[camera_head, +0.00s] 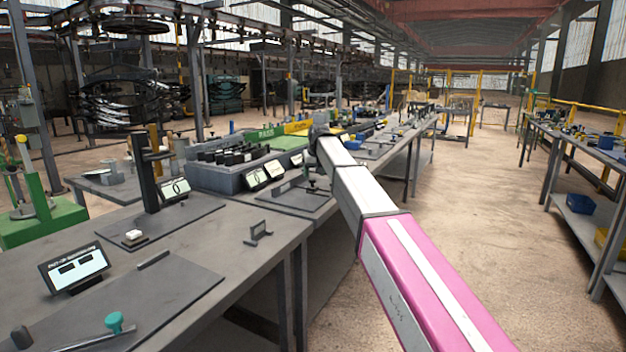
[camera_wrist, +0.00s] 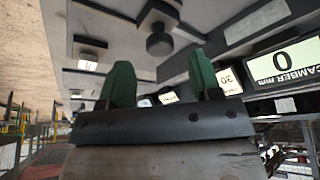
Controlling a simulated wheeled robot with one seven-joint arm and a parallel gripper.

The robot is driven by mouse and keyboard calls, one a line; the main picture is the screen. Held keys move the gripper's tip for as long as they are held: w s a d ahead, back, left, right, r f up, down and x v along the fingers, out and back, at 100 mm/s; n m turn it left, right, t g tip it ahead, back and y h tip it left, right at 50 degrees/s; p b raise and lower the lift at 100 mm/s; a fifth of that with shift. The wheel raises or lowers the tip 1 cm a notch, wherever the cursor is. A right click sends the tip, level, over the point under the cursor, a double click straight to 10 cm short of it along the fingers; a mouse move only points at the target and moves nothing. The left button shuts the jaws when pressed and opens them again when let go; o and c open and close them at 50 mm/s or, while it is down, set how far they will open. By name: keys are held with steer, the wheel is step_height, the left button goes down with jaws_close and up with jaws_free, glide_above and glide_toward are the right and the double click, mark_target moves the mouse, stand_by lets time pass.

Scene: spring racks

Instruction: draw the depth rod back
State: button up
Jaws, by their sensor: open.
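In the wrist view a dark rod-like part with a round knob (camera_wrist: 159,43) stands from a grey plate (camera_wrist: 100,22). It may be the depth rod, but I cannot read a label on it. My gripper (camera_wrist: 162,78) has two green fingers set apart, with nothing held between them. The knob lies beyond the fingertips, roughly in line with the gap, and appears apart from them. In the head view my arm reaches over the bench, and the fingers are hidden or too small to make out.
A display marked "CAMBER mm" reading 0 (camera_wrist: 286,62) stands close on the right in the wrist view. The head view shows a near bench (camera_head: 215,247) with a teal-knobbed part (camera_head: 114,322) and an upright black post (camera_head: 146,172). The aisle floor (camera_head: 470,220) is clear.

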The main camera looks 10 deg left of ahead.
mark_target(313, 180)
steer(key=shift+x, duration=1.8)
jaws_close()
steer(key=shift+s+d, duration=0.4)
steer(key=shift+d, duration=0.7)
steer(key=shift+s+d, duration=0.4)
steer(key=shift+d, duration=0.65)
steer(key=shift+s+d, duration=0.4)
steer(key=shift+d, duration=0.7)
jaws_free()
steer(key=shift+d, duration=0.1)
steer(key=v, duration=1.1)
